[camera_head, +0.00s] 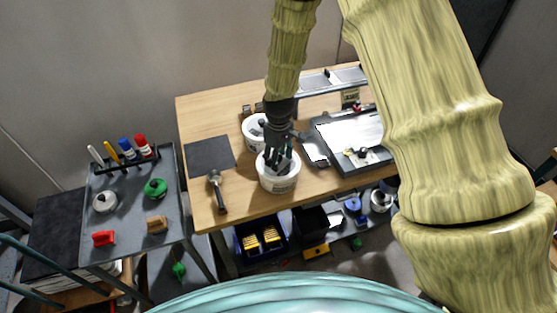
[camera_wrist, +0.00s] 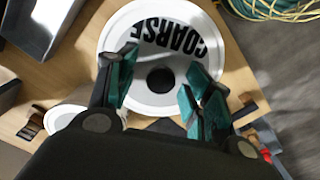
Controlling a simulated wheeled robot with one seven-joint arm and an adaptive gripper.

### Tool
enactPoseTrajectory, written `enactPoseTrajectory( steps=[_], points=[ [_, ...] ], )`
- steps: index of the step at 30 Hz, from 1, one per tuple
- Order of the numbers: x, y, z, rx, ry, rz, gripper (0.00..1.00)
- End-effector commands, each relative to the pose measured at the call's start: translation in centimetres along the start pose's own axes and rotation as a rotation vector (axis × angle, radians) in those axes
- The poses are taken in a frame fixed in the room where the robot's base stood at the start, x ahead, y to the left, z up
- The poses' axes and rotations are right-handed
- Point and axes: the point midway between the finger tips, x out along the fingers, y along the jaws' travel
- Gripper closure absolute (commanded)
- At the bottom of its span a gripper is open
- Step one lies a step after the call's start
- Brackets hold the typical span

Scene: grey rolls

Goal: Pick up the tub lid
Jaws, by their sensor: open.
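The tub lid (camera_wrist: 152,57) is a white disc marked COARSE, with a round black knob (camera_wrist: 160,80) at its middle, in the wrist view. I cannot tell the exact height of the fingertips above the lid.
A second white tub (camera_head: 250,140) stands just behind. A scoop-like tool (camera_head: 217,190) and a dark mat (camera_head: 209,154) lie to the left. A grey tray (camera_head: 375,158) with a white panel lies to the right. The table's front edge (camera_head: 250,212) is close to the tub.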

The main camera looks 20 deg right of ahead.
Motion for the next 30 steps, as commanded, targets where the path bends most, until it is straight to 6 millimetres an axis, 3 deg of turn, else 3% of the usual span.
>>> enactPoseTrajectory(
  steps=[9, 18, 30],
  points=[
    [0.27, 0.00, 0.01, 0.000, 0.000, 0.000, 0.49],
    [0.28, 0.00, 0.03, 0.000, 0.000, 0.000, 1.00],
    [-0.01, 0.04, 0.00, 0.001, 0.001, 0.001, 1.00]
  ],
)
